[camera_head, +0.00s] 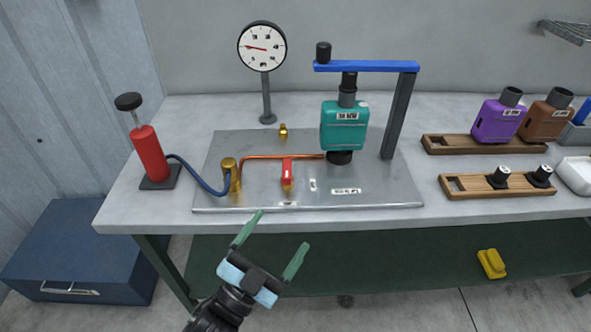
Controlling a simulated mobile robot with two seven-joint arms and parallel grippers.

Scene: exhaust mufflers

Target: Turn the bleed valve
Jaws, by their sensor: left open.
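The bleed valve appears to be the red lever handle (288,171) on a small brass body (288,186). It stands on the metal plate (390,192), beside a copper pipe (265,157). My left gripper (272,233) is open and empty, with green fingers, in front of the table's front edge and apart from the valve, below it in the picture. A teal muffler (344,126) stands under the blue clamp bar (366,66). My right gripper is not in view.
A red hand pump (148,152) stands at the left, its blue hose (199,176) running to a brass fitting (230,173). A dial gauge (262,46) stands behind. Wooden racks (468,145) with mufflers are at the right. A yellow object (491,263) lies below the tabletop.

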